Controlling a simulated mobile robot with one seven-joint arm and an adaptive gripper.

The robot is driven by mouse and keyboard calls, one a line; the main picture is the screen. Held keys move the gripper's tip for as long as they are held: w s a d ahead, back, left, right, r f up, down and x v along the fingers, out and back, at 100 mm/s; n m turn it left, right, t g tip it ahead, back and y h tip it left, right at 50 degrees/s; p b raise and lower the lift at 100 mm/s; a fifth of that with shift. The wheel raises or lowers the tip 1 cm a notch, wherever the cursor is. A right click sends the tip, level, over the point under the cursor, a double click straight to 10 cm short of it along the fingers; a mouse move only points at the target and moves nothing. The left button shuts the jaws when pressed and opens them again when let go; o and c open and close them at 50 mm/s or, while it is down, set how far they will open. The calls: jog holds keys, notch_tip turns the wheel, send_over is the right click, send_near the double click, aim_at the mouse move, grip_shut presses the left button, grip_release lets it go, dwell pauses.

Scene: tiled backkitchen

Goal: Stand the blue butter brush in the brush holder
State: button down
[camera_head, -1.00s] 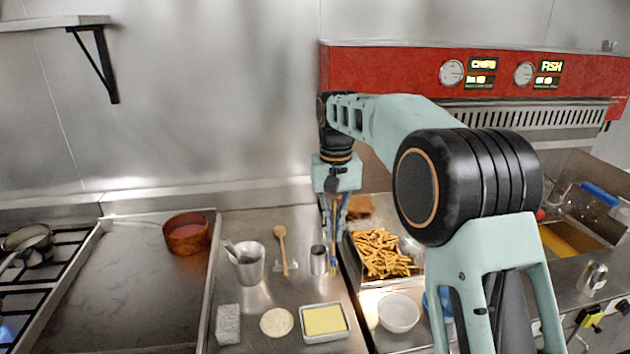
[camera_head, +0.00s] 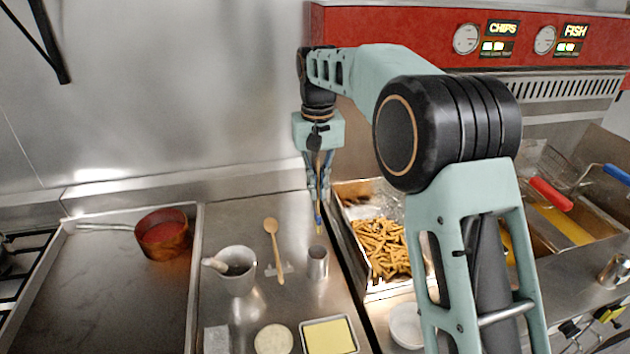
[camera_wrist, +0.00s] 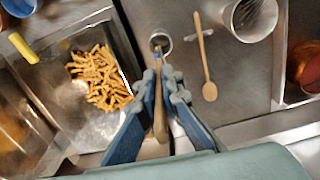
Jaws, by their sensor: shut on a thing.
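My gripper (camera_head: 318,190) is shut on the blue butter brush (camera_head: 318,215), which hangs roughly upright with its blue end down. In the wrist view, the brush's wooden handle (camera_wrist: 160,115) lies between my two fingers (camera_wrist: 160,92). A small steel cup, seemingly the brush holder (camera_head: 318,264), stands on the counter just below the brush in the head view. In the wrist view the brush's blue end overlaps the near rim of this holder (camera_wrist: 160,38). The brush end appears above the holder, not inside it; the exact gap is unclear.
A larger steel pot (camera_head: 237,277) with a utensil and a wooden spoon (camera_head: 273,250) are left of the holder. A tray of chips (camera_head: 382,245) is close on the right. A butter dish (camera_head: 329,337) and a round pale disc (camera_head: 273,340) lie in front.

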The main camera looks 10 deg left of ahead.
aim_at(318, 214)
jog(key=shift+s+f+b, duration=0.15)
jog(key=shift+f+b, duration=0.15)
jog(key=shift+f, duration=0.4)
notch_tip(318, 214, down, 5)
jog(key=b, duration=0.3)
jog(key=shift+b, duration=0.35)
jog(key=shift+f+b, duration=1.45)
jog(key=shift+f, duration=1.65)
jog(key=c, duration=2)
grip_release()
jog(key=shift+c, duration=0.2)
notch_tip(318, 214, up, 12)
jog(key=shift+r, duration=0.1)
